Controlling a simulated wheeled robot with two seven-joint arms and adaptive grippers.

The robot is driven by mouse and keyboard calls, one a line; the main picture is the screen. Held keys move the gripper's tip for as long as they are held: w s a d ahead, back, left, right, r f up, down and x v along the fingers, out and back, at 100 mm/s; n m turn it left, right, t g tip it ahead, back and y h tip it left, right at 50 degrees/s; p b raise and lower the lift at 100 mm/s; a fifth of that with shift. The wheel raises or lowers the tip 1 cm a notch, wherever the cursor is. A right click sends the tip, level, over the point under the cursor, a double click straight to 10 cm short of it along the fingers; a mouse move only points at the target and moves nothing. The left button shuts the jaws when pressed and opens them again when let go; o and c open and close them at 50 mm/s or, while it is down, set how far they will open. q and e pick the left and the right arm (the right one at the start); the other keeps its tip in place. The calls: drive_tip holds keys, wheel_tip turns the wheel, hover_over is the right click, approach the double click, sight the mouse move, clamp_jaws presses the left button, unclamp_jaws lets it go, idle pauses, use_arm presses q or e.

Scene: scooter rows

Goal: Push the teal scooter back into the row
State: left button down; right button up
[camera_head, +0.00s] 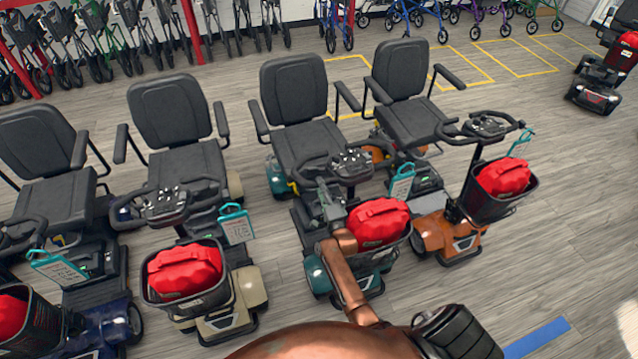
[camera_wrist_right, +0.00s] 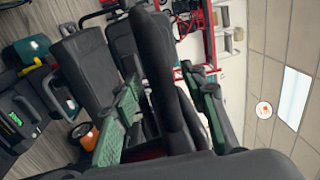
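The teal scooter (camera_head: 317,274) stands third from the left in the row, with a black seat and a red bag in its front basket. Its front looks roughly level with its neighbours' fronts. My right arm reaches up over its basket. My right gripper (camera_head: 328,200) is at the left side of its handlebar. In the right wrist view, the green-padded fingers (camera_wrist_right: 165,112) are apart, with a dark bar (camera_wrist_right: 160,70), apparently the handlebar, between them and gaps beside it. Whether a finger touches it I cannot tell. My left gripper is not in view.
A beige scooter (camera_head: 248,285) stands to the left and an orange scooter (camera_head: 432,232) to the right, both close. A blue scooter (camera_head: 118,322) is at far left. Walkers (camera_head: 130,40) line the back. Yellow floor outlines (camera_head: 510,70) lie behind; open floor (camera_head: 570,200) is at right.

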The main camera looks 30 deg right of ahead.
drive_tip(key=shift+x, duration=1.2)
drive_tip(key=shift+d, duration=0.1)
drive_tip(key=shift+c, duration=0.6)
clamp_jaws()
